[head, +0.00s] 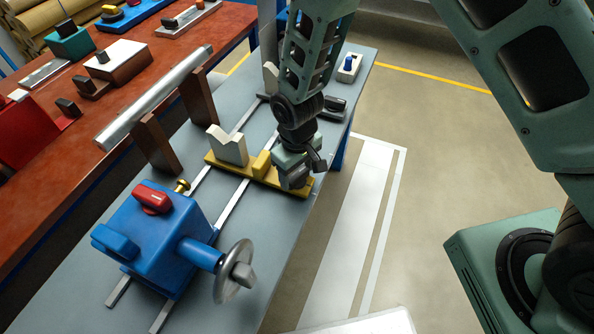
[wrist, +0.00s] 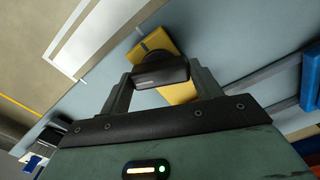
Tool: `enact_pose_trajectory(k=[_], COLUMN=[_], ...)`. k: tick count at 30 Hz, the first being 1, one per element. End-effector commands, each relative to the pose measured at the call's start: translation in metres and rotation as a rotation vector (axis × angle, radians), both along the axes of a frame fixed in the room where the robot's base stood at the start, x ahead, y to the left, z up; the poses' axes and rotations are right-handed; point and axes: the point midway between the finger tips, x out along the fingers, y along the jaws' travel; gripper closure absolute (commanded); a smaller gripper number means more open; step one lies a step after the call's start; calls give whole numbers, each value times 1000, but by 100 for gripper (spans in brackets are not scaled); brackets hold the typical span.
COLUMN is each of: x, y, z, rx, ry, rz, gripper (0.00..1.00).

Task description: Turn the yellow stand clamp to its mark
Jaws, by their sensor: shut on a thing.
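The yellow stand (head: 222,164) lies across two pale rails on the grey bench, with a white V-shaped block and a yellow block on top. My gripper (head: 296,180) is down at the stand's right end and covers most of the clamp in the head view. In the wrist view my gripper (wrist: 162,78) is shut on the dark handle of the yellow stand clamp (wrist: 160,75), which lies between the two fingers. The yellow base (wrist: 178,92) shows behind and beside the handle.
A blue winder head (head: 150,235) with a red lever and a handwheel (head: 236,272) stands at the near end of the rails. A long metal bar (head: 150,100) on brown supports runs along the left. The bench's right edge is close to my gripper, with open floor beyond.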

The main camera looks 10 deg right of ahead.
Motion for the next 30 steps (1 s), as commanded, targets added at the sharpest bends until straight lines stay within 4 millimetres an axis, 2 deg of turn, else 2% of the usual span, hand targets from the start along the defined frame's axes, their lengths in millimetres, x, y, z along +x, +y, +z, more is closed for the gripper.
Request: enact_pose_trajectory(k=[6,15,30], x=[0,0,0], y=[0,0,0], z=[0,0,1], rx=[1,1,0], ry=[0,-1,-1], rz=[179,348,422], gripper=[59,59,59])
